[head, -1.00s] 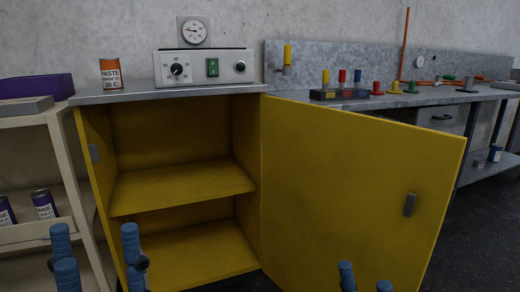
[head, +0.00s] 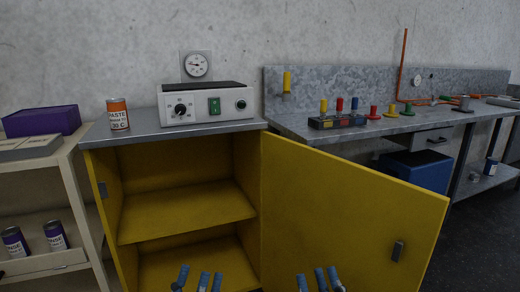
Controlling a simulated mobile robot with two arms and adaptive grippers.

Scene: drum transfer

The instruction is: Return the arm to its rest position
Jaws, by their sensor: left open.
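My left gripper (head: 200,281) shows only as blue fingertips at the bottom edge, in front of the open yellow cabinet (head: 107,225). Its fingers are spread, with nothing visible between them. My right gripper (head: 318,280) shows as blue fingertips at the bottom edge, in front of the lower part of the cabinet door (head: 350,205). Its fingers also stand apart, with nothing visible between them. The rest of both grippers and both arms is out of view.
The cabinet door stands wide open to the right; the visible shelf (head: 185,212) is empty. An orange-labelled paste can (head: 118,114) and a white control box (head: 206,104) stand on top. Shelving (head: 75,190) with cans is left, a grey workbench (head: 390,128) right.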

